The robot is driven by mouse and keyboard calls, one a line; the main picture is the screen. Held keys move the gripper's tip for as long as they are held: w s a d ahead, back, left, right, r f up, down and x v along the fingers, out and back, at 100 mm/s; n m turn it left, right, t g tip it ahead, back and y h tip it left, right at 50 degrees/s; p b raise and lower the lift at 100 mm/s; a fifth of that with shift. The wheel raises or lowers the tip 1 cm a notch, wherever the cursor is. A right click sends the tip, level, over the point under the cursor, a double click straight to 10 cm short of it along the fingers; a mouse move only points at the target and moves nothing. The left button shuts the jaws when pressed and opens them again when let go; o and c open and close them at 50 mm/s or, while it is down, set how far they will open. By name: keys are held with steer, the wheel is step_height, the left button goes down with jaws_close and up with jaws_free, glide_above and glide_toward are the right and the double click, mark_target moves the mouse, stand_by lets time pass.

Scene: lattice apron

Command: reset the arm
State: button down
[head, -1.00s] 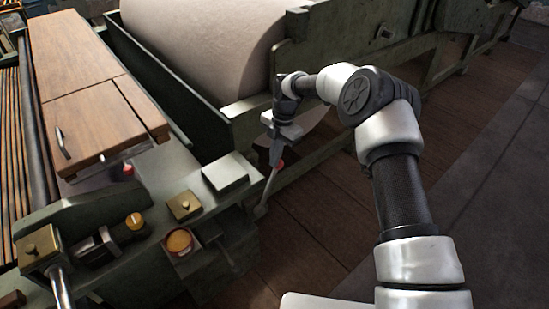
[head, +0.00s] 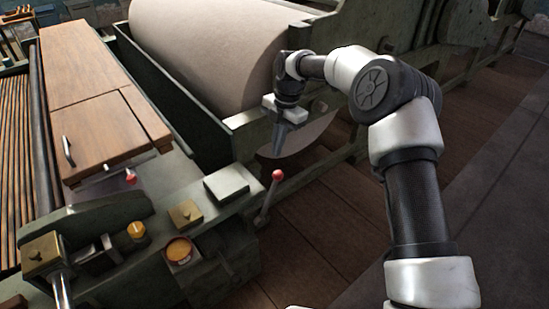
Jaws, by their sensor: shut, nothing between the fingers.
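My gripper (head: 277,150) hangs pointing down at the end of my arm, in the middle of the head view. It is shut and empty. It is in front of the large pale roll (head: 205,50) and the green machine frame. A lever with a red knob (head: 277,176) stands just below it, apart from the fingertips in the picture. My arm reaches in from the lower right with its elbow bent.
A green machine bed (head: 150,200) at the left carries wooden lids (head: 100,135), a pale block (head: 226,184), a brass block (head: 185,214) and a round amber-topped pot (head: 178,250). Plank floor (head: 310,240) lies open below my arm.

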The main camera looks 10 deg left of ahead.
steer(key=shift+w+d+r, duration=0.1)
steer(key=shift+r, duration=0.3)
steer(key=s+d+r+m+t+h+p, duration=0.1)
steer(key=s+d+r+m+p, duration=0.1)
steer(key=s+d+r+m, duration=0.45)
steer(key=s+d+r+m+t+p, duration=0.1)
steer(key=s+d+r+m, duration=0.15)
steer(key=r, duration=0.75)
steer(key=s+d+r+m+t+h+p, duration=0.1)
steer(key=s+d+r+m+p, duration=0.2)
steer(key=d+r, duration=0.45)
steer(key=s+d+r+m+t+p, duration=0.1)
steer(key=s+d+m, duration=0.2)
steer(key=s+m, duration=0.3)
steer(key=s+d+r+m+t, duration=0.1)
steer(key=s+d+r+m, duration=0.1)
steer(key=s+m, duration=0.4)
steer(key=s+d+r+m+t+p, duration=0.1)
steer(key=s+d+r+m, duration=0.1)
steer(key=s+d+m, duration=0.3)
steer(key=s, duration=0.4)
steer(key=shift+s+r+m+t+y+p, duration=0.25)
steer(key=shift+s+m+t+y+p, duration=0.05)
steer(key=shift+m, duration=0.1)
